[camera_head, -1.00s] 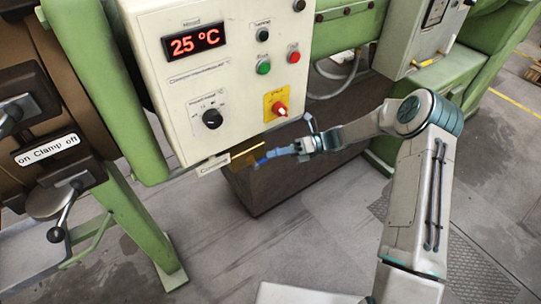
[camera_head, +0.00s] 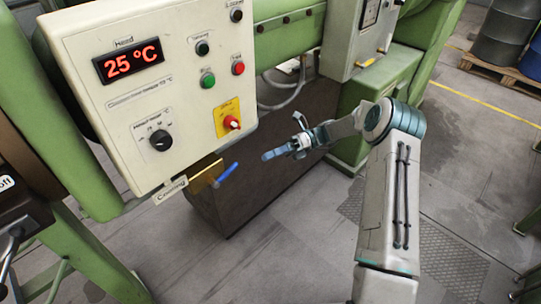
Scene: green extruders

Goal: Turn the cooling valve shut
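The cooling valve shows below the control panel as a brass-coloured piece (camera_head: 205,176) with a blue handle (camera_head: 226,175) beside it. The handle slants up to the right. A white label reading "Cooling" (camera_head: 171,191) hangs just left of the valve. My gripper (camera_head: 281,138) is to the right of the handle, with a visible gap between them. Its blue-grey fingers stand apart, one pointing left towards the valve and one upward, and nothing shows between them. How the handle joins the valve is too small to make out.
The white control panel (camera_head: 100,60) with a 25 °C display, knob and buttons is above the valve. A dark brown box (camera_head: 235,195) stands behind and below it. Green machine frame (camera_head: 85,245) borders the left. Grey floor in front is open.

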